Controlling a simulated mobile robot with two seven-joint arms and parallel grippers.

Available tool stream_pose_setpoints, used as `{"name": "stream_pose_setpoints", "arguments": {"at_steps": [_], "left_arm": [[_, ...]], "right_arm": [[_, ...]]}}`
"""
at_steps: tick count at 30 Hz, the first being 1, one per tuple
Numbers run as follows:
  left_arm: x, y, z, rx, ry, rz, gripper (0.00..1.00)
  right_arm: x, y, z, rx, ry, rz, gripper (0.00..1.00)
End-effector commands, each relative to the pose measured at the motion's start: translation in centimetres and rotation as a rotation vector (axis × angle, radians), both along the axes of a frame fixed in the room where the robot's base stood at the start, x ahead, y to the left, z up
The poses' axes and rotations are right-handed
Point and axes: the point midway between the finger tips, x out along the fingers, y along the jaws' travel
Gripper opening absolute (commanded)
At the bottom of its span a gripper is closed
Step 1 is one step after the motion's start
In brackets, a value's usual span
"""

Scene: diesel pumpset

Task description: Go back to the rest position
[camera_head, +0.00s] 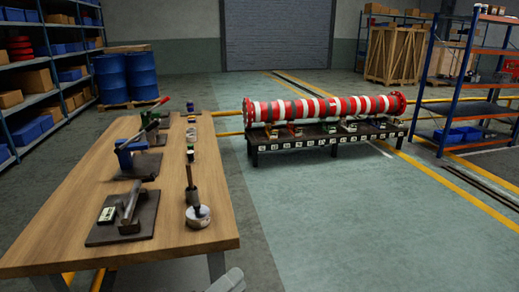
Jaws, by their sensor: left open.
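A small grey part of my left gripper (228,281) shows at the bottom edge, just in front of the near end of the wooden workbench (130,250). Most of it is cut off by the frame. It holds nothing that I can see and is apart from the tools on the bench. My right gripper is not in view.
On the bench are dark plates with tools, a blue vise (130,158), a wooden-handled tool (192,185) and a round metal piece (198,215). A red-and-white pipe (325,108) lies on a low black table (290,143). Shelves stand at both sides. The floor (330,220) right of the bench is clear.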

Motion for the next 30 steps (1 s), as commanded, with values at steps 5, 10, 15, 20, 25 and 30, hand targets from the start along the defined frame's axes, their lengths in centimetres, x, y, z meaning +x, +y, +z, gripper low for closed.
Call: {"name": "stream_pose_setpoints", "arguments": {"at_steps": [5, 10, 15, 20, 25, 30], "left_arm": [[-1.7, 4.7, -5.0, -0.358, 0.498, 0.196, 0.48], [-5.6, 9.3, -10.9, -0.710, 0.931, 0.401, 0.48], [-11.2, 12.8, -16.0, -1.030, 1.269, 0.609, 0.48], [-15.2, 14.4, -18.5, -1.216, 1.440, 0.740, 0.48], [-16.5, 14.9, -19.2, -1.281, 1.491, 0.785, 0.48], [-16.4, 14.9, -19.2, -1.280, 1.491, 0.785, 0.43]], "right_arm": [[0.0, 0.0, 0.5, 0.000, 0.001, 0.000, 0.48], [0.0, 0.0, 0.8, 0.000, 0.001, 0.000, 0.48], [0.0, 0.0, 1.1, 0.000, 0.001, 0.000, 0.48], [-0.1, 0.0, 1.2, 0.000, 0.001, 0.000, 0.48], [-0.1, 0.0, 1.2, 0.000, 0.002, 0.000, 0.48], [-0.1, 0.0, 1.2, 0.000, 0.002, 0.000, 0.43]]}}
